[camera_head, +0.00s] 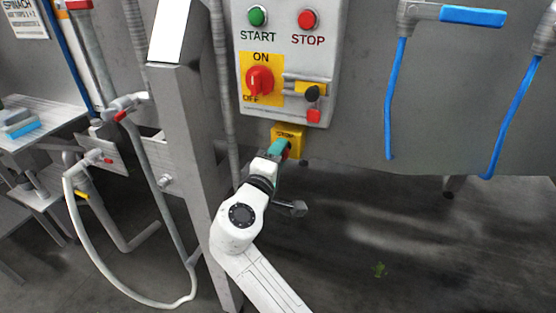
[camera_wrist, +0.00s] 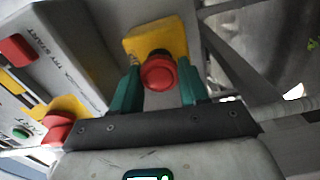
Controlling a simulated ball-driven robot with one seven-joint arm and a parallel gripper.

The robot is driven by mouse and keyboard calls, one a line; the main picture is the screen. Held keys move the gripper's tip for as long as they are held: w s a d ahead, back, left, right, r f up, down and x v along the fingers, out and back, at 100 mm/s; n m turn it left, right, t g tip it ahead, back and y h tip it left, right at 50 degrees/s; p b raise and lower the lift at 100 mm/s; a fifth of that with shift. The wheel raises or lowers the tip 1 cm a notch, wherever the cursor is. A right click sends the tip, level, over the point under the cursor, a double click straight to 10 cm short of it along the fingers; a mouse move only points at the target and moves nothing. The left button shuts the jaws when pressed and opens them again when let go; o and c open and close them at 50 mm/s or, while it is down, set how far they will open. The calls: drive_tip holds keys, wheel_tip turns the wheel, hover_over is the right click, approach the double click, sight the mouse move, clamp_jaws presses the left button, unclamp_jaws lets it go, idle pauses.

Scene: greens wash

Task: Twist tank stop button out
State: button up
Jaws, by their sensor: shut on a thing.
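The tank stop button (camera_wrist: 158,74) is a round red knob on a yellow box (camera_wrist: 138,42) in the wrist view. In the head view the yellow box (camera_head: 289,131) sits just below the grey control panel, and my fingers hide most of the button. My gripper (camera_wrist: 158,78) has green fingers, one on each side of the red knob, and is shut on it. In the head view my gripper (camera_head: 281,149) reaches up to the button from below.
The control panel (camera_head: 325,60) above carries a green START button (camera_head: 257,16), a red STOP button (camera_head: 308,19) and a red ON/OFF knob (camera_head: 260,81). A grey steel post (camera_head: 190,130) stands close left of my arm. Blue-handled pipework (camera_head: 472,17) is at right.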

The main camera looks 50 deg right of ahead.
drive_tip(key=shift+f, duration=0.1)
drive_tip(key=o, duration=1)
drive_tip(key=shift+o, duration=0.2)
drive_tip(key=shift+a, duration=0.1)
drive_tip(key=b+v, duration=0.1)
drive_tip(key=v, duration=0.9)
drive_tip(key=shift+a, duration=0.35)
drive_tip(key=shift+s, duration=0.15)
